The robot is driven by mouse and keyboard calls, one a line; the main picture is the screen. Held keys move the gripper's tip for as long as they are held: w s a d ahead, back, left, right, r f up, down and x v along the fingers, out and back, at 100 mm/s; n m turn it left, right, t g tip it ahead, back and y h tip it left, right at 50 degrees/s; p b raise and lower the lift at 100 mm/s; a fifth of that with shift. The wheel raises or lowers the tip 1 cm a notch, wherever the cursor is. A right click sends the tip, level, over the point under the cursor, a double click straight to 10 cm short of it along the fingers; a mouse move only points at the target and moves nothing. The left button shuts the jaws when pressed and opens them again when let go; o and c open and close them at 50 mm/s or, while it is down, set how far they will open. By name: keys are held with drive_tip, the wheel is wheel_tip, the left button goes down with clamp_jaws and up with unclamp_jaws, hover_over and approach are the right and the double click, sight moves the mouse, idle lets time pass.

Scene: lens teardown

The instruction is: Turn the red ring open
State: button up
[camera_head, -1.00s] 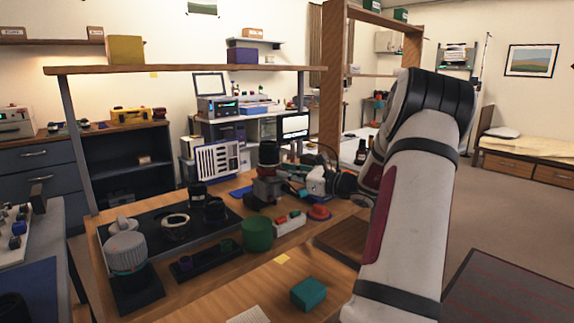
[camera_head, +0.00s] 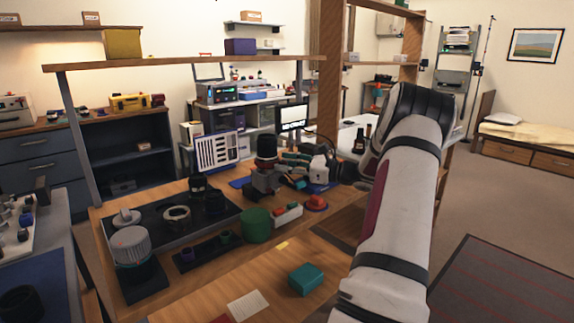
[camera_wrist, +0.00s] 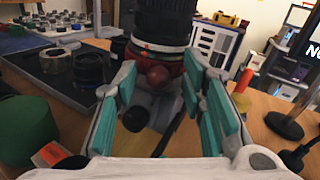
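A black lens (camera_wrist: 165,20) stands upright in a holder on the workbench and also shows in the head view (camera_head: 266,146). A thin red line and pale bands circle its lower part. A red part (camera_wrist: 152,72) sits just below it; I cannot tell whether it is the ring or the holder. My gripper (camera_wrist: 163,103) is open, with teal pads on both sides of the holder's lower front. A dark round knob (camera_wrist: 135,119) shows between the fingers. No contact is clear. In the head view my gripper is small and partly hidden beside the lens.
A green cup (camera_head: 256,225), a dark tray (camera_head: 150,219) of lens parts and a red disc (camera_head: 316,203) stand near the holder. A teal box (camera_head: 306,279) lies at the front. Black stands (camera_wrist: 285,124) rise right of my gripper.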

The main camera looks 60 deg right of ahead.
drive_tip(key=shift+s, duration=0.15)
drive_tip(key=v, duration=1.1)
drive_tip(key=shift+s, duration=0.35)
drive_tip(key=shift+d, duration=0.1)
